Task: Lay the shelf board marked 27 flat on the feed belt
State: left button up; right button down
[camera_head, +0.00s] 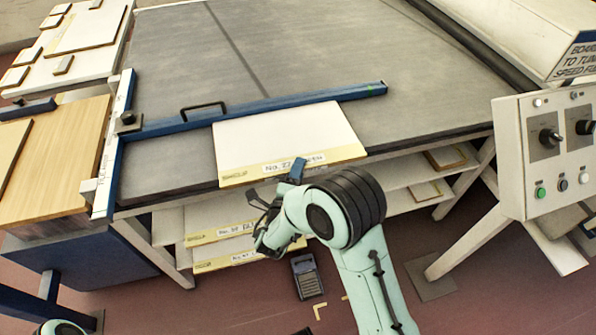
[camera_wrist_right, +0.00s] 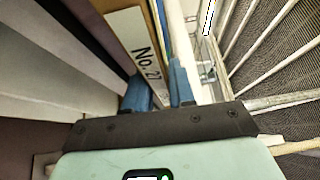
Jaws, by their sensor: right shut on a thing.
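The white shelf board marked No. 27 (camera_head: 285,132) is over the front of the grey feed belt (camera_head: 290,50), its yellow, labelled edge toward me. It looks about level, with its far edge close to the blue bar; I cannot tell whether it rests fully on the belt. My right gripper (camera_head: 292,178) is shut on the board's front edge near the label. In the right wrist view, the No. 27 label (camera_wrist_right: 147,62) shows beside the blue fingers (camera_wrist_right: 162,92). My left gripper is not in view.
A blue bar (camera_head: 260,108) with a black handle crosses the belt behind the board. More labelled boards (camera_head: 222,232) lie on a shelf below. A control panel (camera_head: 548,150) stands at the right, a wooden-topped table (camera_head: 65,150) at the left. The belt beyond the bar is clear.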

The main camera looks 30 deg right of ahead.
jog(key=c, duration=1)
grip_release()
jog(key=shift+o, duration=0.2)
jog(key=shift+a, duration=0.1)
jog(key=v, duration=1.2)
jog(key=shift+f, duration=0.1)
